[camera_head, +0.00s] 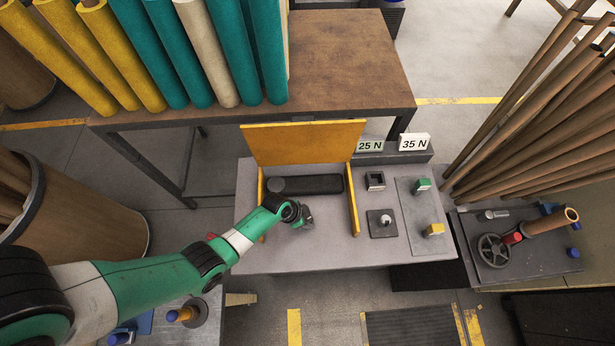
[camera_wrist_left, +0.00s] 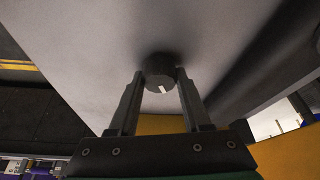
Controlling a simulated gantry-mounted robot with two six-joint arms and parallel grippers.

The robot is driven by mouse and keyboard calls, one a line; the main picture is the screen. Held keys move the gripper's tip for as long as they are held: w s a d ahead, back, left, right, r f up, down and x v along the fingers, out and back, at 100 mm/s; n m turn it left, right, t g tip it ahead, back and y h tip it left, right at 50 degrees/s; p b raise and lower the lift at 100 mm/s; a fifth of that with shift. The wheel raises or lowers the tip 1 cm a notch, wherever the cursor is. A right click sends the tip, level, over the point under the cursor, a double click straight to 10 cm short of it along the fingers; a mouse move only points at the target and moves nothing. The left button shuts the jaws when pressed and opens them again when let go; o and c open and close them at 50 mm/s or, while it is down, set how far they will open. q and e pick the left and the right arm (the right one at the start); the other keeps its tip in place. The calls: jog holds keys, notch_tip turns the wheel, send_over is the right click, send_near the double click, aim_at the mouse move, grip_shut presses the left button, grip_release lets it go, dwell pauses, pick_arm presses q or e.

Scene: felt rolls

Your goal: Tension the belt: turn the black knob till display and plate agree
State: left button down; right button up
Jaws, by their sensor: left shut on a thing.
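The black knob (camera_wrist_left: 159,70) sits on a pale grey surface in the left wrist view, with a white mark near its lower edge. My left gripper (camera_wrist_left: 158,90) is shut on it, one finger on each side. In the head view my left gripper (camera_head: 304,222) is at the front of the grey bench, and the knob cannot be made out there. A greenish display (camera_head: 370,145) reads 25 N. A white plate (camera_head: 414,141) beside it on the right reads 35 N. My right gripper is not in view.
A raised yellow guard (camera_head: 303,143) stands behind a dark belt unit (camera_head: 306,185), with yellow side walls. Right of it are a small switch (camera_head: 385,220), a green block (camera_head: 422,185) and a yellow block (camera_head: 434,230). Felt rolls (camera_head: 180,50) stand at the back left.

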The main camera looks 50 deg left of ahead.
pick_arm(q)
jog(key=shift+m, duration=0.3)
jog(key=m+g+h+p, duration=0.1)
jog(key=m, duration=0.2)
jog(key=shift+m, duration=0.3)
jog(key=shift+f+m+g+h, duration=0.1)
jog(key=shift+m+g+h, duration=0.45)
jog(key=shift+m, duration=1.15)
jog(key=shift+c, duration=1.8)
grip_release()
